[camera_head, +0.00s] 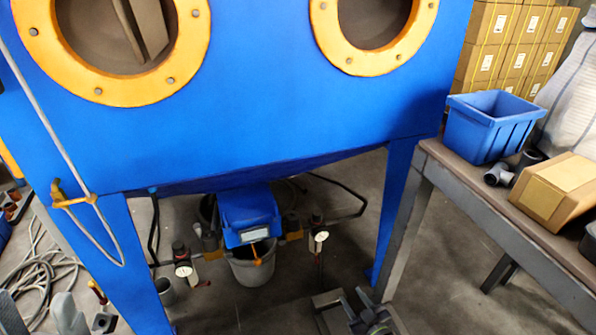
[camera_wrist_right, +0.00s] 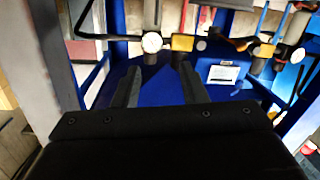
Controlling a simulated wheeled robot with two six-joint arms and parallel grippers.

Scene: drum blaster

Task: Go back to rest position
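My right gripper (camera_head: 358,300) is low at the bottom edge of the head view, in front of the blue blasting cabinet (camera_head: 270,110). In the right wrist view, its two dark fingers (camera_wrist_right: 160,84) stand apart with nothing between them, so it is open and empty. The cabinet's lower blue parts, hoses and a round white gauge (camera_wrist_right: 152,42) are beyond the fingertips.
A grey workbench (camera_head: 480,212) at the right holds a blue bin (camera_head: 492,128), dark pipe fittings and a cardboard box (camera_head: 556,190). Under the cabinet are a grey bucket (camera_head: 252,271) and gauges. Cabinet legs flank it. Coiled hose (camera_head: 42,268) lies at the left.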

